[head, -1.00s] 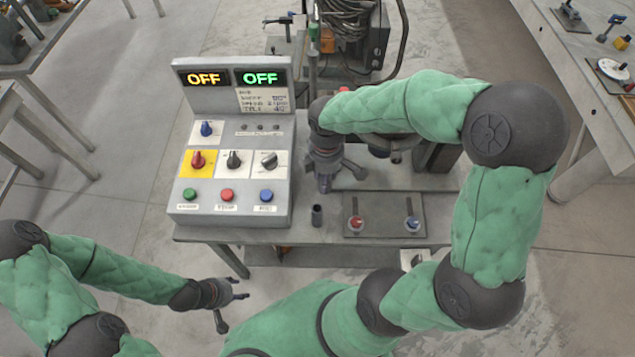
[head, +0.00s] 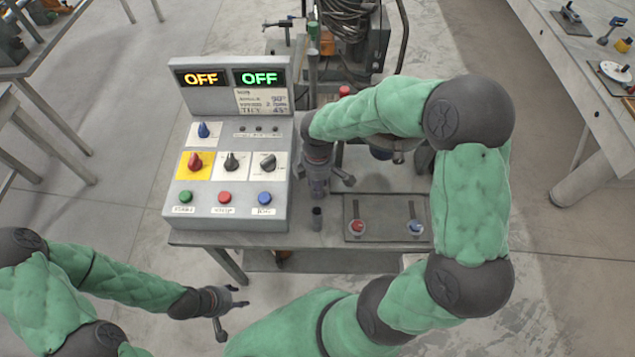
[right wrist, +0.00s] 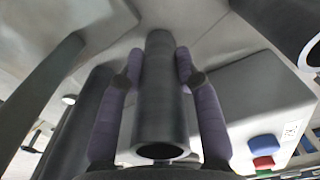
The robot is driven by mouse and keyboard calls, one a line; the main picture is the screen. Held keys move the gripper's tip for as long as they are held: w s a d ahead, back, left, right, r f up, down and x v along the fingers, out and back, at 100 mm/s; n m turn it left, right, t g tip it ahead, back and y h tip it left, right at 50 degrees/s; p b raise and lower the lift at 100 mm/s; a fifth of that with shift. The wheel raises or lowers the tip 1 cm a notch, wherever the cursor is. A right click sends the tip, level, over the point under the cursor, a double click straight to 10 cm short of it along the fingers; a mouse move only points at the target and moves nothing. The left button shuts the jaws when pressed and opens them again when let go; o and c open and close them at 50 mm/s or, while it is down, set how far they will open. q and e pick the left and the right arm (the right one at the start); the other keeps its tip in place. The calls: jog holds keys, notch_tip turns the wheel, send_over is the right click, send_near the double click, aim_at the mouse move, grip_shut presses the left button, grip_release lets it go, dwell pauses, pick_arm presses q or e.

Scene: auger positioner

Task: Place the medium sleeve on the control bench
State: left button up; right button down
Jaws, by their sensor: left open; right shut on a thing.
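My right gripper (head: 318,188) hangs over the control bench (head: 335,238), just right of the control box. In the right wrist view its fingers (right wrist: 155,95) are shut on a dark grey hollow sleeve (right wrist: 160,108), with its open end towards the bottom of that view. I take this as the medium sleeve; its size is hard to judge, and it hardly shows in the head view. My left gripper (head: 236,298) is open and empty in front of the bench.
The control box (head: 228,175) with knobs and buttons fills the bench's left side; both displays read OFF. A dark plate (head: 386,230) with a red and a blue knob lies at the front right. Another dark tube (right wrist: 78,125) shows close left of the held sleeve.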

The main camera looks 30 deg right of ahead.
jog(key=shift+f, duration=0.1)
jog(key=c, duration=0.9)
grip_release()
jog(key=shift+o, duration=0.2)
notch_tip(320, 180, up, 12)
jog(key=p, duration=0.3)
jog(key=shift+p, duration=0.4)
